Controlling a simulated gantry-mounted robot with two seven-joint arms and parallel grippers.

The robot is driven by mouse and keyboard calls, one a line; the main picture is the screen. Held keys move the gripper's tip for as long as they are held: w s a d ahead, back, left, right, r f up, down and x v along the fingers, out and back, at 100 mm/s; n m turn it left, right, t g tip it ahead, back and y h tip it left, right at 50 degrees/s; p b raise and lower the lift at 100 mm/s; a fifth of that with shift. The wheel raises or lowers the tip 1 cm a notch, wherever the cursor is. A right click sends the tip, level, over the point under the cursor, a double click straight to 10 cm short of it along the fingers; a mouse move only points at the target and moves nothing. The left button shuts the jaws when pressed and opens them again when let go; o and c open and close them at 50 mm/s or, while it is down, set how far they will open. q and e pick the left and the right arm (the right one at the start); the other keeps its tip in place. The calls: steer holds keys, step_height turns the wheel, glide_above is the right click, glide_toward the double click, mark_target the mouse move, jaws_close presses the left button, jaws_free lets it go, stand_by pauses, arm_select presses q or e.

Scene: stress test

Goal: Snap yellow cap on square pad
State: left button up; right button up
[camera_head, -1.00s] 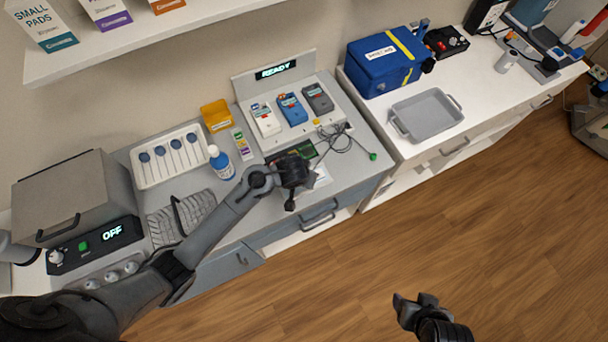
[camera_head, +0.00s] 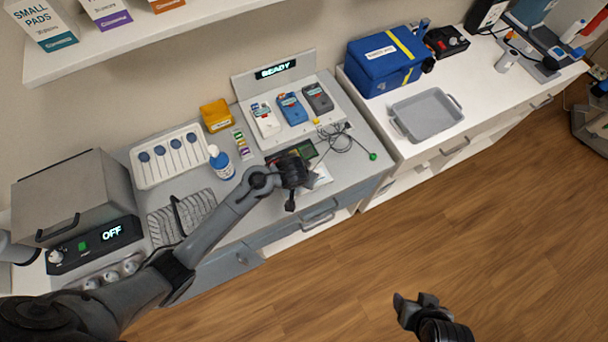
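My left gripper (camera_head: 297,186) is over the front part of the grey counter, beside a white item (camera_head: 320,176) that it partly covers. Its fingers point down and are too small and dark to tell open from shut. A small yellow piece (camera_head: 317,121) shows near the cable ends by the device panel; I cannot tell whether it is the cap. A green circuit-board-like item (camera_head: 304,149) lies just behind the gripper, partly hidden. No square pad can be made out clearly. My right gripper (camera_head: 414,300) is over the wood floor, away from the counter, with its fingers apart and empty.
A panel reading READY (camera_head: 275,70) holds several devices. Coiled cables (camera_head: 342,138) lie right of the gripper. A grey tray (camera_head: 428,115) sits on the right counter.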

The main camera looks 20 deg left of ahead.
arm_select(q)
steer(key=shift+f, duration=0.35)
stand_by(0.6)
steer(key=shift+f, duration=0.15)
stand_by(0.5)
